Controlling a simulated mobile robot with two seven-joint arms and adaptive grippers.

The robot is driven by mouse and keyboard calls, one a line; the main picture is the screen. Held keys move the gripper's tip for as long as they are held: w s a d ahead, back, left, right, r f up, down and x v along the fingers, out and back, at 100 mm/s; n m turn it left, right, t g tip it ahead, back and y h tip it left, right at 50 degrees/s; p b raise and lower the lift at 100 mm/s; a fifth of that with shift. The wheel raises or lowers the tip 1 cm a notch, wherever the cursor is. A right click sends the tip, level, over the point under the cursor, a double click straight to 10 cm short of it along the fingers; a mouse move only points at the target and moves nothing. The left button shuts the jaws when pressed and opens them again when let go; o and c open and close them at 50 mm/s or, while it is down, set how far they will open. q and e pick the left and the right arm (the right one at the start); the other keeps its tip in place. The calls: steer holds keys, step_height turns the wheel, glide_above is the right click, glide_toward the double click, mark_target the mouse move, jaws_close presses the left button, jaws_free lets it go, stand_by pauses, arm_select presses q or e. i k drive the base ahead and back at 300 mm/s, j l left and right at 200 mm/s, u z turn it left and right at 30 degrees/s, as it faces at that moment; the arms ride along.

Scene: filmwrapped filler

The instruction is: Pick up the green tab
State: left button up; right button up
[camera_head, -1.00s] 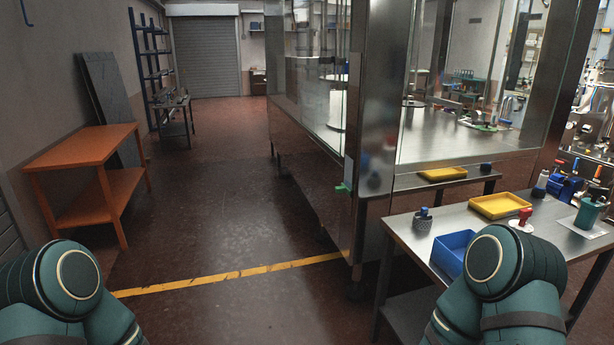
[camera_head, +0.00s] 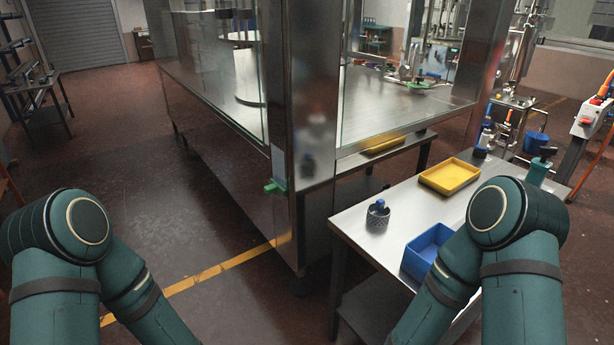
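A small green tab (camera_head: 275,186) sticks out from the lower part of the steel corner post of the glass-walled machine, near the middle of the head view. It sits just below a pale plate on the post. Both of my arms show only as teal upper links, one at the lower left and one at the lower right. Neither gripper is in the picture. No part of my arms touches the tab.
The glass-walled machine (camera_head: 225,150) fills the middle. Open floor (camera_head: 150,190) with a yellow line (camera_head: 222,267) lies to the left.

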mark_target(271, 189)
steer(key=i+j+z, duration=0.25)
steer(key=z, duration=0.2)
steer(key=i+j+z, duration=0.45)
